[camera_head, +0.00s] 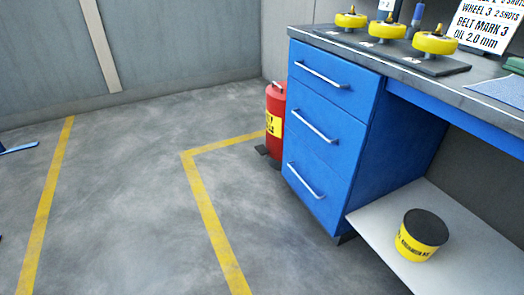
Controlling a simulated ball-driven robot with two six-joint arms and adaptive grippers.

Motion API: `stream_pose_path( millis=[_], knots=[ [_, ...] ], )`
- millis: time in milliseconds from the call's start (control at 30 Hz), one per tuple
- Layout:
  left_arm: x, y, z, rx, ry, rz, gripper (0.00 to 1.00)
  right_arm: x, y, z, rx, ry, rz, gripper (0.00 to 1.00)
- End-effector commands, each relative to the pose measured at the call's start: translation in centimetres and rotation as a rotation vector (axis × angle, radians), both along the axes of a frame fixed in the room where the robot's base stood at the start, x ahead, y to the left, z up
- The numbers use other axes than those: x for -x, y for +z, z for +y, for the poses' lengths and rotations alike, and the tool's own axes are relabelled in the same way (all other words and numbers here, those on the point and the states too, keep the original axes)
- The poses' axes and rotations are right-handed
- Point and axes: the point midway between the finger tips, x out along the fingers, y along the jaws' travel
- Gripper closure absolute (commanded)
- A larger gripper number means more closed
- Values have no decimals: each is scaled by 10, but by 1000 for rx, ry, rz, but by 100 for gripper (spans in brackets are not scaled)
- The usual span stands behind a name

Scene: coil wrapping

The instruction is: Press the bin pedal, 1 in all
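A red bin (274,138) with a yellow label stands on the floor against the left side of the blue drawer cabinet, which hides part of it. A dark pedal (262,150) sticks out at the bin's base on the left, near the floor. The bin's top is partly in view and I cannot tell whether its lid is shut. Neither of my grippers is in view.
The blue drawer cabinet (325,130) carries a workbench with several yellow wheels (387,29) and a sign (485,25). A yellow tub (414,246) with a dark lid stands on the low shelf (374,219). The grey floor (125,190) with yellow lines is clear. A blue piece (15,149) shows at the left edge.

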Motion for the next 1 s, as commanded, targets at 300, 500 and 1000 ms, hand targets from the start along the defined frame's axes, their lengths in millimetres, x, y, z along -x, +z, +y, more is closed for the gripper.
stream_pose_path(
  millis=[300, 500, 1000],
  knots=[
    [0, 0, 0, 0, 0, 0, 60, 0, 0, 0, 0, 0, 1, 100],
    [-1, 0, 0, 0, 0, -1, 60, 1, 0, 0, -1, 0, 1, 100],
    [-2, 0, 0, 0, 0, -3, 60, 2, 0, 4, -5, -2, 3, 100]
  ],
)
